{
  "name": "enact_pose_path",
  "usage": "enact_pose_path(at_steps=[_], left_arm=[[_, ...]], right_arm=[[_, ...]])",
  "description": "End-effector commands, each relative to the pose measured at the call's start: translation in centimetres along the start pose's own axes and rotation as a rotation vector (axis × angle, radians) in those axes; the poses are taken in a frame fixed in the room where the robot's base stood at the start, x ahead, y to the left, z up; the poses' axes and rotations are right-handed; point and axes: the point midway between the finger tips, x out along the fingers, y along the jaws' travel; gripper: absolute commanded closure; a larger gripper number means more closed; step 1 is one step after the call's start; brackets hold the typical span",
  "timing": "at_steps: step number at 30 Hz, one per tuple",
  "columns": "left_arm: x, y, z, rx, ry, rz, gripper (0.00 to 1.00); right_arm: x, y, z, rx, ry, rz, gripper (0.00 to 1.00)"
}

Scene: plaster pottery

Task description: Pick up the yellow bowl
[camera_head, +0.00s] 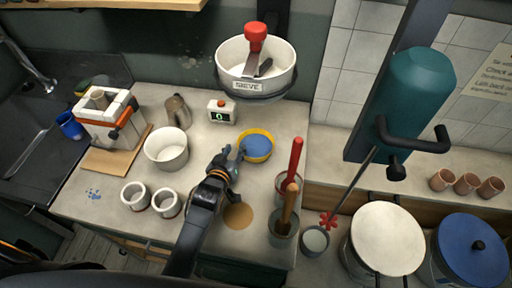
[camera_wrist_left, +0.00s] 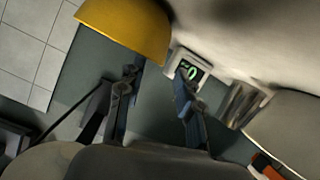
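The yellow bowl (camera_head: 268,136) stands on the worktop in the head view, with blue inside it. It also shows in the left wrist view (camera_wrist_left: 125,25) at the upper left, its yellow outer side toward the camera. My left gripper (camera_head: 231,156) is just to the left of the bowl. In the left wrist view the left gripper (camera_wrist_left: 161,70) has its fingers apart with nothing held between them. One fingertip overlaps the bowl's edge there; I cannot tell whether it touches. My right gripper is not in view.
A digital scale (camera_head: 222,112) stands behind and left of the bowl, with a metal jug (camera_head: 178,111) and a white pot (camera_head: 166,155) farther left. A white sieve (camera_head: 231,71) hangs above. Containers holding tools (camera_head: 283,233) stand at the front right.

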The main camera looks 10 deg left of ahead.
Motion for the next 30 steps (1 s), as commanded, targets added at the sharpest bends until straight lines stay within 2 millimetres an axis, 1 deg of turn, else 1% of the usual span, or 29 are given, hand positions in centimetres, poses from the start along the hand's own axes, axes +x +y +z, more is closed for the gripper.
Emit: enact_pose_path(at_steps=[5,8,12,15,18,25,26,27,29,30], left_arm=[[1.0,0.0,0.0,-0.001,0.0,0.0,0.65],[2.3,0.1,-0.1,-0.001,0.0,0.0,0.65],[4.3,0.1,-0.1,-0.002,0.0,0.0,0.65],[5.2,0.1,0.0,-0.001,0.0,0.0,0.65],[5.7,0.0,0.0,-0.001,0.0,0.0,0.65],[5.8,0.0,0.1,-0.001,0.0,0.0,0.65],[5.8,0.0,0.1,-0.001,0.0,0.0,0.69],[5.8,0.0,0.1,-0.001,0.0,0.0,0.77],[5.8,0.0,0.1,-0.001,0.0,0.0,0.89],[5.8,0.0,0.0,-0.001,0.0,0.0,0.97]], right_arm=[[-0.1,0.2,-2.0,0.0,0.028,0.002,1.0],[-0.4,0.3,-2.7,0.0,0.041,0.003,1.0],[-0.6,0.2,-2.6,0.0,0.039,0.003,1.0],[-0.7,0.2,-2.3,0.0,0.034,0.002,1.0],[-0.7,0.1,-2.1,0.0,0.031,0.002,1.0],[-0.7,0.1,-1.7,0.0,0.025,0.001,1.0],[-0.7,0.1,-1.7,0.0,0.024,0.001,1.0],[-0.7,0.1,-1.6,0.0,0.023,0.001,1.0],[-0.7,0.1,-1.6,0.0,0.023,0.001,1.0],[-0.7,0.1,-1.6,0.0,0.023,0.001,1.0]])
